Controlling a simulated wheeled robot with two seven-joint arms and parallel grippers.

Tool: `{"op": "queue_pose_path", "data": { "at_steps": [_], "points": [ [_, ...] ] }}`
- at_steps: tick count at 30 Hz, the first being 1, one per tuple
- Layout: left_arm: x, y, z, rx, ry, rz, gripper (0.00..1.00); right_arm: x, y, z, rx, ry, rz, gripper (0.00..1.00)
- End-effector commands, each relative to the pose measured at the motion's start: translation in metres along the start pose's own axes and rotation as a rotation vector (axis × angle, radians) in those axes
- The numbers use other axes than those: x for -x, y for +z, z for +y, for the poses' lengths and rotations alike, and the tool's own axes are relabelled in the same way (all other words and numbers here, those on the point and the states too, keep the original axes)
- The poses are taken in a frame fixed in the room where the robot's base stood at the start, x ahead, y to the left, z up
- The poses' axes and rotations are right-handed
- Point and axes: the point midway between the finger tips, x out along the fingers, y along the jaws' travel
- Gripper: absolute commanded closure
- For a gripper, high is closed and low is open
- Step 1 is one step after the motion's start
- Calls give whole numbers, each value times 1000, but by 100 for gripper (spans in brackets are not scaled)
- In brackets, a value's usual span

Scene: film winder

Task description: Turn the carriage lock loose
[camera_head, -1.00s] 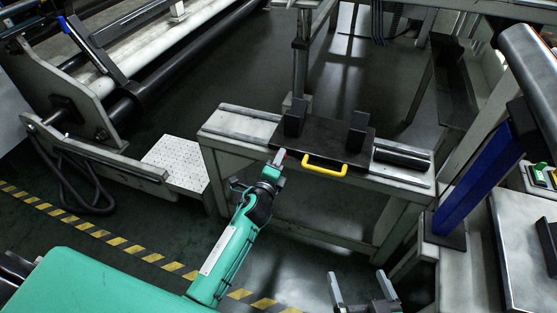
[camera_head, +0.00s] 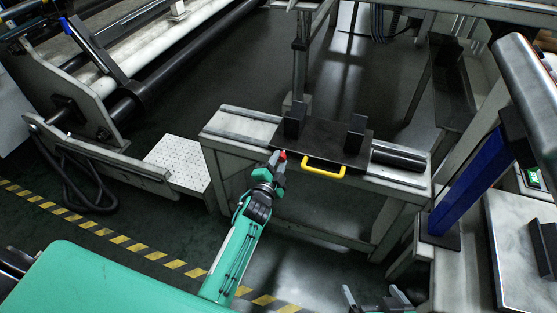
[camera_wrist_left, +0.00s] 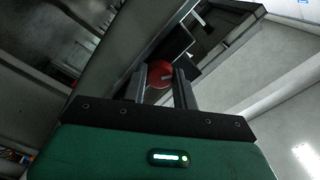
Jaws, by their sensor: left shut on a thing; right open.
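The carriage lock is a red knob (camera_head: 283,155) at the front left of the black carriage (camera_head: 325,137), left of its yellow handle (camera_head: 324,167). It also shows in the left wrist view as a red round knob (camera_wrist_left: 160,74) between the finger tips. My left gripper (camera_head: 277,160) is shut on the red knob, with a finger on each side of it. The fingers hide part of the knob in the head view. My right gripper (camera_head: 378,297) is open and empty at the bottom of the head view, well below the bench.
The carriage sits on a grey bench (camera_head: 238,122) with rails. A blue post (camera_head: 465,185) and a metal table (camera_head: 525,240) stand at the right. A white perforated step (camera_head: 178,163) lies at the left. Open floor lies before the bench.

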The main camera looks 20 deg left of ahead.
Motion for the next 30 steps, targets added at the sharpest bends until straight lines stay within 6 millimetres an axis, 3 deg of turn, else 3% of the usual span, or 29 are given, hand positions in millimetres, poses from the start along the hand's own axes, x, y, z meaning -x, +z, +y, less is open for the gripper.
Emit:
{"op": "queue_pose_path", "data": {
  "at_steps": [20, 21, 23, 24, 30],
  "points": [
    [1, 1, 2, 60, 3, -2, 94, 4, 2, 5, 2, 13, -43, 3],
    [1, 1, 2, 60, 3, -2, 66, 4, 2, 5, 2, 13, -43, 3],
    [1, 1, 2, 60, 2, -2, 54, 4, 2, 5, 2, 13, -43, 3],
    [0, 1, 1, 60, 2, -2, 50, 4, 2, 5, 2, 13, -43, 3],
    [0, 0, 1, 59, 1, -1, 50, 4, 2, 5, 2, 13, -43, 3]
  ]
}}
